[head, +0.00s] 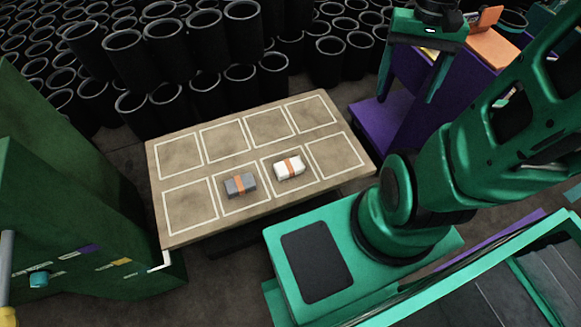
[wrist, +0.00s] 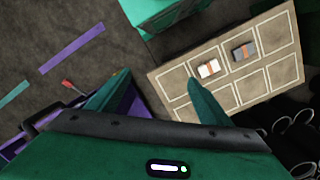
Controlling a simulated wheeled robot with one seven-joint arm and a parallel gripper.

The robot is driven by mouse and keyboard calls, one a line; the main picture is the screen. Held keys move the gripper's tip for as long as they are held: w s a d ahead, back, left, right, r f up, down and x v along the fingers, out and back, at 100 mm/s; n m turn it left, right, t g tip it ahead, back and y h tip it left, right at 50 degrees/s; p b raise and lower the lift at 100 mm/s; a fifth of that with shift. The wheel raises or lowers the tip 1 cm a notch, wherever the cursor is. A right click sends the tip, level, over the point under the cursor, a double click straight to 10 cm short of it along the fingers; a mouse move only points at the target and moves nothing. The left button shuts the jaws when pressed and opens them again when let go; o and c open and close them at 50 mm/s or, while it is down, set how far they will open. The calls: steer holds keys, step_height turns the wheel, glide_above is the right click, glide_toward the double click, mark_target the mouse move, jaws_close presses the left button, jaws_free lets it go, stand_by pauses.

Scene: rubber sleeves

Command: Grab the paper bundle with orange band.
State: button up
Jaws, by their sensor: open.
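The white paper bundle with an orange band (head: 289,167) lies in a front-row square of the table, right of centre. It also shows in the wrist view (wrist: 208,69). A grey bundle with an orange band (head: 240,185) lies in the square to its left; the wrist view shows it too (wrist: 244,51). My gripper (head: 408,99) is open and empty, raised at the upper right in the head view, well apart from both bundles. In the wrist view its fingers (wrist: 157,76) are spread, one tip near the table's edge.
The brown table (head: 153,160) has white-outlined squares; the others are empty. Stacked black tubes (head: 130,55) stand behind it. A dark green cabinet (head: 75,190) stands at the left. A purple stand (head: 395,100) with orange items on top is at the right, near my gripper.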

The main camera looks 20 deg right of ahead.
steer(key=w+d+f+m+g+y, duration=0.2)
steer(key=w+f, duration=0.6)
steer(key=f, duration=0.1)
steer(key=m+t+y, duration=0.3)
steer(key=m+y, duration=0.5)
steer(key=y, duration=0.3)
glide_toward(290, 165)
steer(key=shift+s+d+r, duration=0.15)
steer(key=shift+s+d, duration=0.35)
steer(key=shift+s, duration=0.05)
steer(key=shift+w+a+f, duration=0.1)
steer(key=shift+a+f, duration=0.1)
steer(key=shift+m, duration=0.3)
steer(key=x, duration=0.5)
steer(key=shift+w+a, duration=0.1)
steer(key=shift+w, duration=0.05)
steer(key=shift+w+x, duration=0.15)
steer(key=shift+x, duration=1.3)
steer(key=shift+w+x, duration=0.15)
steer(key=shift+x, duration=1.35)
steer(key=shift+r, duration=0.15)
steer(key=c, duration=1.2)
